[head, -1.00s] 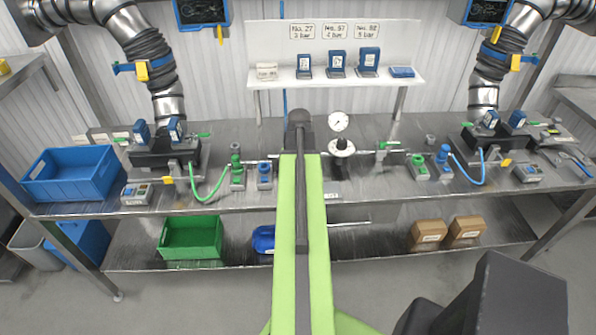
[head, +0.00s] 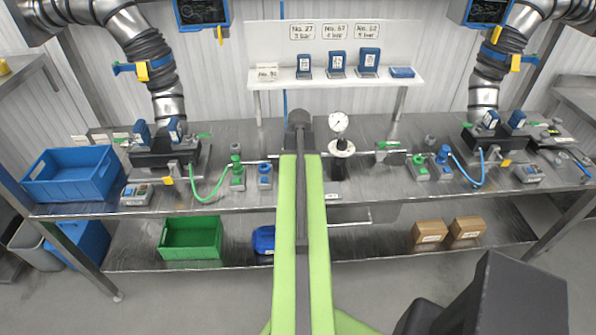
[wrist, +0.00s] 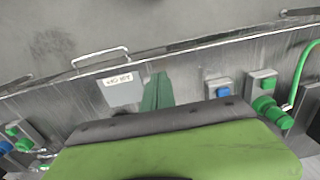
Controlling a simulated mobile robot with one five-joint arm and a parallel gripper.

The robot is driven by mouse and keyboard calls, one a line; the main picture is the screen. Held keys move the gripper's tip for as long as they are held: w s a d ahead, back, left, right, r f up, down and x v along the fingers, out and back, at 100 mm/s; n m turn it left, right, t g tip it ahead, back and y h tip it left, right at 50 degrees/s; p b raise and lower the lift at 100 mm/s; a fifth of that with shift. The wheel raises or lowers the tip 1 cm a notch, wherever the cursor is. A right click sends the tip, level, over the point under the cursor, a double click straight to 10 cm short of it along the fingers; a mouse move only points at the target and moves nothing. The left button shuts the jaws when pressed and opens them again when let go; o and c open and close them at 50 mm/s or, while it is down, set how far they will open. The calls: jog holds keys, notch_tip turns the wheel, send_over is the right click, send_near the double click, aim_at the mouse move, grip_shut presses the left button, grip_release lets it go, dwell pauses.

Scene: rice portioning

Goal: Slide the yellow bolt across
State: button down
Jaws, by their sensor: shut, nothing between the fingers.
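Small yellow pieces show in the head view: one at the left station (head: 168,181), one at the right station (head: 506,163), and others on the blue pipe clamps, left (head: 142,72) and right (head: 515,62). I cannot tell which of them is the yellow bolt. No yellow piece is clear in the wrist view. My gripper (wrist: 157,90) shows in the wrist view as dark green fingers close together, shut and empty, over the table edge beside a labelled plate (wrist: 118,88). In the head view my own arm hides it.
A pressure gauge (head: 339,122) stands on the bench right of my arm. Blue (head: 264,177) and green (head: 237,177) valve blocks stand to its left. A blue crate (head: 72,174) is at the bench's left end. A green crate (head: 191,238) and cartons (head: 429,231) sit on the lower shelf.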

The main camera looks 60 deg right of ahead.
dwell(0.4)
jog(key=shift+w+d, duration=0.85)
jog(key=shift+d, duration=0.35)
jog(key=shift+w+d, duration=0.85)
jog(key=shift+d, duration=0.3)
jog(key=r+p, duration=0.2)
jog(key=s+a+r+p, duration=0.1)
jog(key=r+p, duration=0.4)
jog(key=shift+s+a+r, duration=0.15)
jog(key=shift+a, duration=0.25)
jog(key=shift+f, duration=0.2)
jog(key=w+a+f+n+b, duration=0.2)
jog(key=w+a+n, duration=0.1)
jog(key=w+a, duration=0.7)
jog(key=w+a+f+n+b, duration=0.2)
jog(key=w+a, duration=0.7)
jog(key=a, duration=0.3)
jog(key=a+f+n+b, duration=0.3)
jog(key=a+n, duration=0.3)
jog(key=a, duration=2.4)
jog(key=shift+w+a+f, duration=0.15)
jog(key=shift+w+a, duration=0.1)
jog(key=shift+w, duration=0.05)
